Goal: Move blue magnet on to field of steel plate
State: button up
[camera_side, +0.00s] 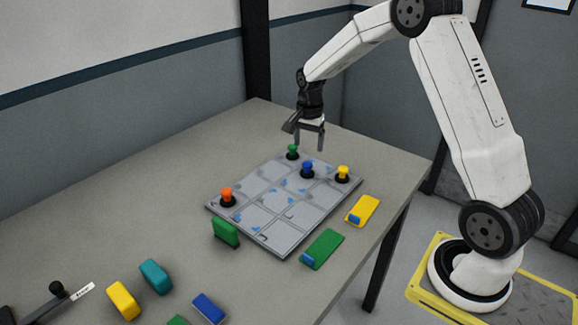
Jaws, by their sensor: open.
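The blue magnet (307,168) stands upright on a dark round base on the steel plate (284,237), in its far right part. The plate is grey, lies on the table and is marked into square fields with small blue patches. My gripper (308,141) points down above the far part of the plate, with its fingers apart and empty. It is above the blue magnet and near the green magnet (292,151); the exact height gap is hard to tell.
A yellow magnet (343,172) and an orange magnet (227,195) also stand on the plate. Yellow (363,210) and green (322,248) flat pieces lie right of it. Several coloured blocks, including a teal one (155,276), lie at the front left.

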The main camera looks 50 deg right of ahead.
aim_at(308, 163)
jog(key=shift+f, duration=0.15)
jog(key=shift+f, duration=3.8)
grip_shut()
jog(key=c, duration=0.9)
grip_release()
grip_shut()
jog(key=shift+r, duration=0.8)
jog(key=shift+r, duration=3.35)
